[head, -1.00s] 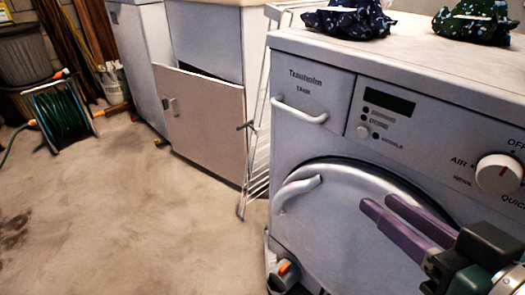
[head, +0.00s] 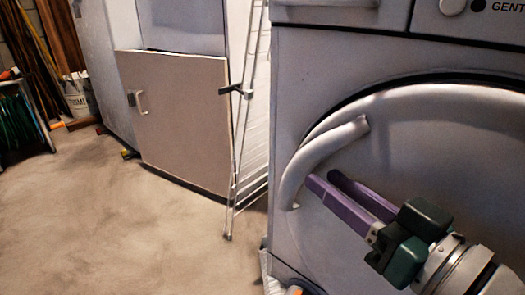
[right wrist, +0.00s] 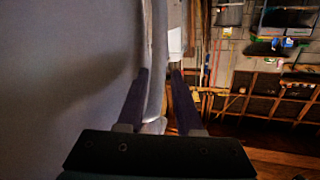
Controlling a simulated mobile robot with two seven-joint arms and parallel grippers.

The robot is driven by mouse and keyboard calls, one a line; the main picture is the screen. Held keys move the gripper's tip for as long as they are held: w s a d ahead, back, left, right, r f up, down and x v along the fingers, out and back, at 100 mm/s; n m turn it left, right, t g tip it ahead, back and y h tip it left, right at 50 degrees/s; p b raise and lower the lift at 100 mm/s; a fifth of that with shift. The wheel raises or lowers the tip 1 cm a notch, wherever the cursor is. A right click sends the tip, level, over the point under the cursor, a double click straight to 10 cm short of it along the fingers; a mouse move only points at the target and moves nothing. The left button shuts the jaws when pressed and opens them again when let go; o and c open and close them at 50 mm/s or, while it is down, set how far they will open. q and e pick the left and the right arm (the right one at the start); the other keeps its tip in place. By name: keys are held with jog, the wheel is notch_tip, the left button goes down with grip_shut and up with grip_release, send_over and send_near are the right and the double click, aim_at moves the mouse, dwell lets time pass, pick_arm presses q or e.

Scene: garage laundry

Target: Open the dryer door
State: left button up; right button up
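The dryer door (head: 430,140) is a large round pale panel on the dryer's front, and it looks shut in the head view. Its curved handle (head: 297,172) is at the door's left side. My right gripper (head: 324,176) has its purple fingers apart, with their tips close to the handle's lower part. In the right wrist view, a pale upright strip, probably the handle (right wrist: 157,80), shows between the spread fingers (right wrist: 160,70). I cannot tell if either finger touches it. My left gripper is not in view.
A folded drying rack (head: 243,130) stands just left of the dryer. Behind it is a cabinet with a beige door (head: 185,120). A green hose reel (head: 18,125) is at the far left. The concrete floor (head: 120,220) in front is clear.

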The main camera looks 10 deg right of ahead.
aim_at(303, 168)
jog(key=b+x, duration=0.2)
jog(key=x, duration=0.3)
jog(key=shift+f, duration=0.1)
jog(key=shift+w+a, duration=0.2)
jog(key=shift+w, duration=0.35)
grip_shut()
dwell(0.8)
